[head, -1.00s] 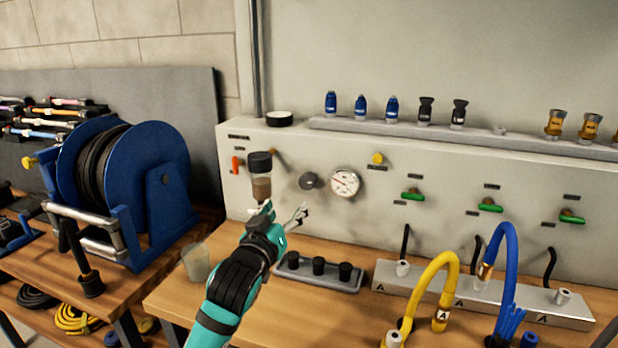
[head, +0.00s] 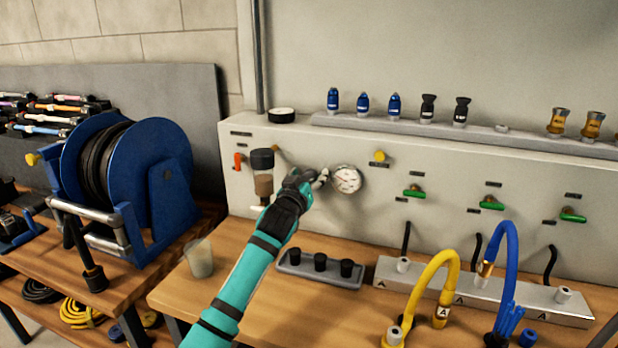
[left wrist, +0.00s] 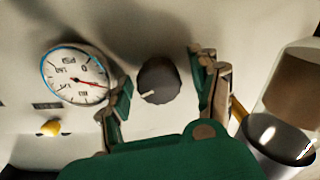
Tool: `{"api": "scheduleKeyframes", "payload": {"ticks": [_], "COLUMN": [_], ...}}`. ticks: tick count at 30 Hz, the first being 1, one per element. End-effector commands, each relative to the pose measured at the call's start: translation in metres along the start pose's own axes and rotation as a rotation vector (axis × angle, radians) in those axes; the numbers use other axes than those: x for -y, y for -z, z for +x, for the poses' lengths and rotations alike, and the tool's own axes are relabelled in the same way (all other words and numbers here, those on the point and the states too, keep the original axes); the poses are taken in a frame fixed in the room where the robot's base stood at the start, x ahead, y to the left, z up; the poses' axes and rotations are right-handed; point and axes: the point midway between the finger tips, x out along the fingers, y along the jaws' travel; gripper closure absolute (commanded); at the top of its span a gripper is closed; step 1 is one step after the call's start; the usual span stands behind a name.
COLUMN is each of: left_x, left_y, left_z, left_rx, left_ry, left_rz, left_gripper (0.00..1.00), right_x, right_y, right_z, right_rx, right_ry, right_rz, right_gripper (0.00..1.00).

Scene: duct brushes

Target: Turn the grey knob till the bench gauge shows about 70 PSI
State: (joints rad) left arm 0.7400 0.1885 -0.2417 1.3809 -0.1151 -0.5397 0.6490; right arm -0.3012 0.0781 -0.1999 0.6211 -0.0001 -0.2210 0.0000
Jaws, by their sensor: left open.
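The grey knob (left wrist: 159,80) is dark, round and has a light pointer mark. In the left wrist view it sits between the open fingers of my left gripper (left wrist: 165,88), with a gap on both sides. The bench gauge (head: 346,179) is a white round dial just right of the gripper. It also shows in the left wrist view (left wrist: 76,75), upside down, with a red needle; I cannot read its value surely. My right gripper is not in view.
A filter bowl (head: 263,185) hangs close left of my gripper. An orange lever (head: 238,160), a yellow knob (head: 380,156) and green valves (head: 414,192) are on the same panel. A tray with black cups (head: 319,274) and a clear cup (head: 198,259) stand on the bench below.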

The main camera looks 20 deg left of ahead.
Motion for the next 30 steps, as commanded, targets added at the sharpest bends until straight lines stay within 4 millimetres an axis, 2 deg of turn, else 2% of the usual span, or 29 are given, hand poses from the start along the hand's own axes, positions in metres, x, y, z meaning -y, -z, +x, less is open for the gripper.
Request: {"api": "scheduleKeyframes", "payload": {"ticks": [8,21,22,30], "left_x": [-0.0003,0.0001,0.0001,0.0002], "left_y": [-0.0002,-0.0003,-0.0003,0.0006], "left_z": [0.0012,0.0011,0.001,0.0011], "left_rx": [0.0,0.0,0.0,-0.001], "left_ry": [0.0,0.0,0.0,0.001], "left_rz": [0.0,0.0,0.0,0.034], "left_gripper": [0.37,0.94,0.96,0.96], "right_x": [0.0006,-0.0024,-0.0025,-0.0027], "right_y": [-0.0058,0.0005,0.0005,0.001], "right_z": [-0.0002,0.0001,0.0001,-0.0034], "right_rx": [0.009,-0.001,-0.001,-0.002], "right_ry": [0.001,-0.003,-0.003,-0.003], "right_rz": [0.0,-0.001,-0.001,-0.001], "right_gripper": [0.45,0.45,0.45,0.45]}}
